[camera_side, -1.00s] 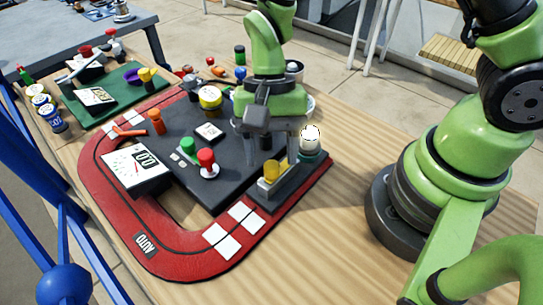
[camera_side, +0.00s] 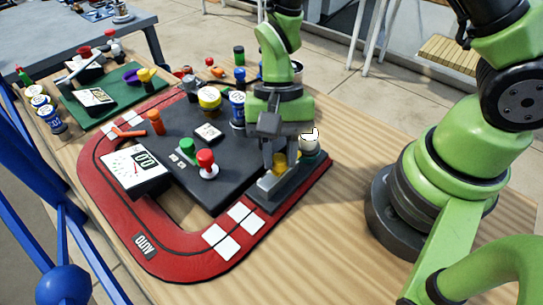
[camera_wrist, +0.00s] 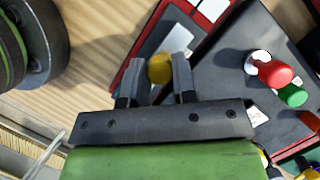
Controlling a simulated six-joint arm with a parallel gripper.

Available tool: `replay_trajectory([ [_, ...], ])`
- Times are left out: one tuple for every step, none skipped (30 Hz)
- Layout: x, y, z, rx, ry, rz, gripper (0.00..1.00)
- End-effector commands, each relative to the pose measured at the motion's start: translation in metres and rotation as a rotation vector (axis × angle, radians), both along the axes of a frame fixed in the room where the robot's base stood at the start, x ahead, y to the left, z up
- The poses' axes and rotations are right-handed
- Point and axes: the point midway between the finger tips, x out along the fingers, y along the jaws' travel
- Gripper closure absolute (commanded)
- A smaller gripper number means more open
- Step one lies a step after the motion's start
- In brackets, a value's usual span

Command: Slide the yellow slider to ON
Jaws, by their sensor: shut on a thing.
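The yellow slider (camera_side: 280,162) is a small yellow knob on a grey raised track block (camera_side: 290,186) at the near right part of the dark panel. My gripper (camera_side: 278,160) is down at the slider, with its fingers on either side of the knob. In the wrist view the yellow slider (camera_wrist: 160,68) sits between the two fingers of my gripper (camera_wrist: 158,80), which is shut on it. A pale plate (camera_wrist: 178,40) shows on the track beyond the knob. I cannot read any ON marking.
A red lever knob (camera_side: 206,158) and a green button (camera_side: 187,145) stand on the panel to the left. A white dome (camera_side: 309,143) on a green base stands just behind the slider block. White squares (camera_side: 232,228) lie on the red border in front.

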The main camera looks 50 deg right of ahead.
Motion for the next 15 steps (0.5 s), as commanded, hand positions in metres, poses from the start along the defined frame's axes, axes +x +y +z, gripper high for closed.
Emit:
replay_trajectory([
  [0.0005,-0.0055,0.0003,0.001,0.0,-0.007,1.0],
  [0.0002,-0.0075,0.0004,0.002,0.0,-0.005,1.0],
  [0.0,-0.009,0.0003,0.001,0.0,-0.004,1.0],
  [-0.0001,-0.0096,0.0003,0.001,0.0,-0.003,1.0],
  [-0.0003,-0.0097,0.0002,0.001,0.0,-0.001,1.0],
  [-0.0004,-0.0098,0.0001,0.0,0.0,0.0,1.0],
  [-0.0005,-0.0098,0.0,0.0,0.0,0.0,1.0],
  [-0.0006,-0.0099,0.0,0.0,0.0,0.001,1.0],
  [-0.0007,-0.01,-0.0001,0.0,0.0,0.001,1.0],
  [-0.0008,-0.0101,-0.0002,-0.001,0.001,0.002,1.0],
  [-0.0009,-0.0101,-0.0003,-0.001,0.001,0.002,0.72],
  [-0.001,-0.0102,-0.0003,-0.001,0.001,0.003,0.63],
  [-0.0009,-0.0101,-0.0003,-0.001,0.001,0.003,0.56],
  [-0.0009,-0.01,-0.0003,-0.001,0.001,0.002,0.49],
  [-0.0008,-0.0098,-0.0002,-0.001,0.001,0.002,0.48],
])
